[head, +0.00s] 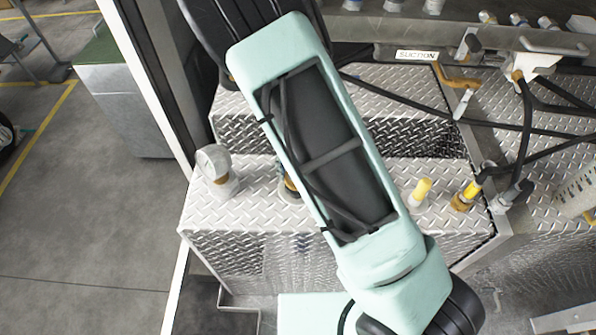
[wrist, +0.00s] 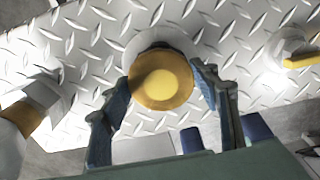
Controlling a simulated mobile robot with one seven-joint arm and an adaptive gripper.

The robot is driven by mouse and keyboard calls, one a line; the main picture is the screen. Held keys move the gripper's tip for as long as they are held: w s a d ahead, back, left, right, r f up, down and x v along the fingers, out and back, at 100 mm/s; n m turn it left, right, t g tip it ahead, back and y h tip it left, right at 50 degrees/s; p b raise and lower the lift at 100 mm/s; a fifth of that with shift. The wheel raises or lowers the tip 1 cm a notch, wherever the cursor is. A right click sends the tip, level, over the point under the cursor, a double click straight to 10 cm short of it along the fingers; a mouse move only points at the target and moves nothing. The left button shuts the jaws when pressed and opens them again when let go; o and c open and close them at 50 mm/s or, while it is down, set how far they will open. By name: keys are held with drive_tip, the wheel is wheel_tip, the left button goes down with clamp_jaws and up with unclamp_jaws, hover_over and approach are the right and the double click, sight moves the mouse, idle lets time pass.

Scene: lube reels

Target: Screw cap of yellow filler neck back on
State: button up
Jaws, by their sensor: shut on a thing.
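In the wrist view, a round yellow-brass cap (wrist: 161,82) with a bright yellow centre sits between the two blue-padded fingers of my gripper (wrist: 162,88). The fingers are shut on it from both sides. A pale round neck or flange (wrist: 150,42) shows behind the cap's upper edge, over the diamond plate. The cap hides most of the neck, so I cannot tell how far it is seated. In the head view, my arm hides the gripper and the cap. A sliver of a fitting (head: 289,189) shows at the arm's left edge.
On the diamond-plate tank top (head: 245,205) stand a grey-capped neck (head: 215,168) at left and a yellow-handled fitting (head: 421,191) at right. A brass fitting (head: 464,198) and dark hoses lie further right. The floor at left is open.

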drive_tip(key=m, duration=0.3)
drive_tip(key=shift+s+d+f, duration=0.1)
drive_tip(key=shift+m, duration=0.5)
drive_tip(key=shift+s+d, duration=0.1)
drive_tip(key=shift+m, duration=0.5)
drive_tip(key=o, duration=1.3)
drive_tip(key=shift+o, duration=0.7)
